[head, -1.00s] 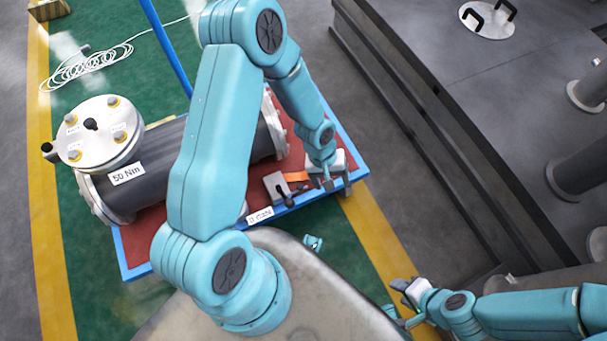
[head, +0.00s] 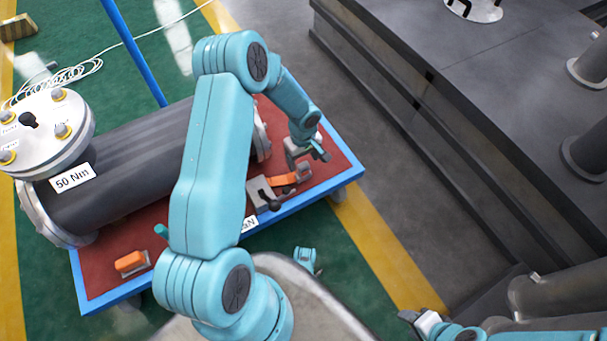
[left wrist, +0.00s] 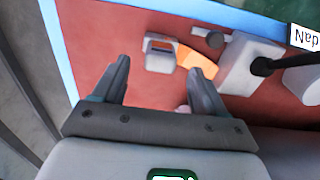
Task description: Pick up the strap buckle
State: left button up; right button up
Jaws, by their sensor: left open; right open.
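The strap buckle (head: 304,171) is a small grey metal piece at the right end of a short orange strap (head: 285,180), lying on the red cart top. In the left wrist view the buckle (left wrist: 161,53) shows orange in its opening, and the strap (left wrist: 198,62) runs right from it. My left gripper (head: 316,152) is open and empty at the buckle's far side. In the left wrist view its fingers (left wrist: 160,75) point toward the buckle, which lies beyond the gap, apart from both.
A grey clamp with a black handle (head: 264,196) sits at the strap's left end. A dark flanged shell (head: 120,150) lies along the cart's back, with an orange block (head: 130,262) near the front left. The cart's blue rim (head: 345,180) edges the red top. A dark stepped platform (head: 420,110) stands right.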

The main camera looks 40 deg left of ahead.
pick_arm(q)
notch_tip(320, 180, down, 6)
jog(key=shift+r+b, duration=0.1)
jog(key=shift+b, duration=1.1)
jog(key=c, duration=1.2)
